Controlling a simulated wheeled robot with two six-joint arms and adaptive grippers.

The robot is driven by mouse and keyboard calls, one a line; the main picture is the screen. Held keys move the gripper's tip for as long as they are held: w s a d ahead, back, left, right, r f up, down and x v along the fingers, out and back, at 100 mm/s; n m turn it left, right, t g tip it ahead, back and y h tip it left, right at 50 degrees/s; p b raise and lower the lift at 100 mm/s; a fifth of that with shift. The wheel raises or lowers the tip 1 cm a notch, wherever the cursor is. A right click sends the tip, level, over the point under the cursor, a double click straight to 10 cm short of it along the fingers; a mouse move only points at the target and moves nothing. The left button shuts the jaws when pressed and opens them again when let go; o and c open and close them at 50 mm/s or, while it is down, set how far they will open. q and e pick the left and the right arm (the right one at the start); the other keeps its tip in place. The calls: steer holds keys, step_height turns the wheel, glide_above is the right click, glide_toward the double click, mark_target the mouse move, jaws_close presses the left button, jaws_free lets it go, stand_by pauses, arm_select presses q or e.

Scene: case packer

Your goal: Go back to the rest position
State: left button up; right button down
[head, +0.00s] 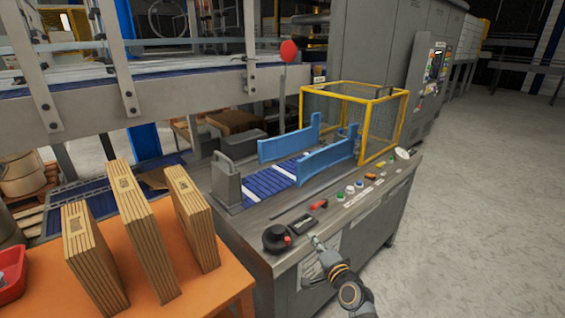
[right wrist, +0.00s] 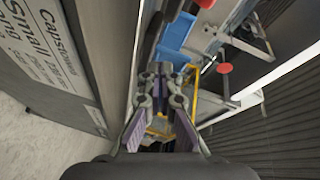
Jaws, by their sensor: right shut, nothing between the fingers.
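My right gripper (head: 318,243) reaches in from the bottom right in the head view. Its tip is at the front edge of the grey machine table (head: 250,222), close to the black device with a round knob (head: 277,238). In the right wrist view the right gripper (right wrist: 163,70) has its fingertips together with nothing between them. A grey panel with printed text (right wrist: 45,45) fills the left of that view. My left gripper does not show in either view.
An orange table (head: 205,290) at the lower left bears upright cardboard stacks (head: 148,235) and a red bin (head: 12,275). The machine table carries blue guides (head: 327,158), push buttons (head: 350,190) and a yellow-framed cage (head: 355,92). Open floor (head: 480,200) lies to the right.

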steer(key=s+d+f+n+g, duration=0.1)
steer(key=s+f+n+g, duration=0.25)
steer(key=s, duration=0.45)
steer(key=s+d+f+n+g, duration=0.1)
steer(key=s+f+n+g, duration=0.2)
steer(key=s+f+n, duration=0.35)
steer(key=s+d+n+g+h, duration=0.1)
steer(key=s+d+g+h, duration=0.25)
steer(key=s, duration=0.65)
steer(key=s+d+n+g+h, duration=0.1)
steer(key=s+d+g+h, duration=0.2)
steer(key=s, duration=0.6)
steer(key=d+f+y, duration=0.2)
steer(key=d+f, duration=0.1)
steer(key=f, duration=1.9)
steer(key=s+d+f+g, duration=0.2)
steer(key=s+f, duration=1.6)
steer(key=f, duration=0.1)
step_height(320, 180, up, 13)
steer(key=s+p, duration=0.2)
steer(key=p, duration=1.1)
steer(key=shift+s+p, duration=0.4)
